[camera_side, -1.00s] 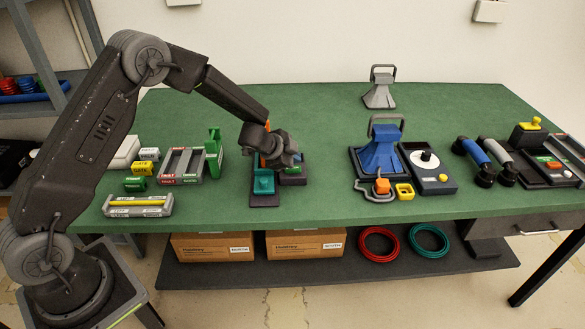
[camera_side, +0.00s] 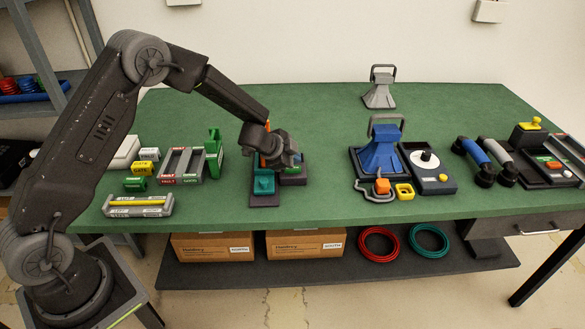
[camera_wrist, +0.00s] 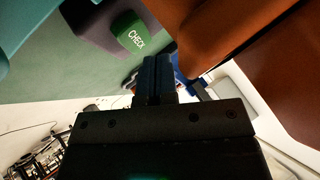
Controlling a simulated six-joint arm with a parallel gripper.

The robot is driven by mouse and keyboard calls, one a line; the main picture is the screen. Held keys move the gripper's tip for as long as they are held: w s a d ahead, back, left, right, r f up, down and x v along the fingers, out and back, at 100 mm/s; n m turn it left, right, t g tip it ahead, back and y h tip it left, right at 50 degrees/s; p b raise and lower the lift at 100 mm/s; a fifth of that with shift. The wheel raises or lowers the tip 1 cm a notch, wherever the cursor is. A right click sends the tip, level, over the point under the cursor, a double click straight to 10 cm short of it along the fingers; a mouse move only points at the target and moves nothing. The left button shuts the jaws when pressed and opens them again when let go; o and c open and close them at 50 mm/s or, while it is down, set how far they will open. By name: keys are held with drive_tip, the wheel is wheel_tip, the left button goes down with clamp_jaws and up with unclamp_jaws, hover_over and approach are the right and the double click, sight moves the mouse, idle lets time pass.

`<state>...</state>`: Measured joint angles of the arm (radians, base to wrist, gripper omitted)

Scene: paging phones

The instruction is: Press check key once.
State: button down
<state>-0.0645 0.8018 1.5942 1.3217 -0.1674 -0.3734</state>
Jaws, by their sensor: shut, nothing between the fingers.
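The green check key (camera_wrist: 131,38), with CHECK in white letters, shows in the wrist view on a dark purple-grey block. My gripper (camera_wrist: 153,78) is shut and empty, its fingertips just below and to the right of the key in that view. I see no clear contact between them. In the side view my gripper (camera_side: 272,160) is over the unit with the teal block. A small green patch (camera_side: 292,171), seemingly the check key, shows just right of my gripper, partly hidden by it.
Labelled blocks and a grey rack (camera_side: 180,165) lie to the left. A blue horn unit (camera_side: 385,150) stands to the right. Green table top between them is clear.

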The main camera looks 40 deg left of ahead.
idle(0.6)
drive_tip(key=shift+f, duration=0.45)
drive_tip(key=shift+f, duration=0.5)
idle(0.4)
drive_tip(key=shift+r, duration=0.95)
drive_tip(key=shift+r, duration=0.1)
drive_tip(key=shift+r, duration=2.4)
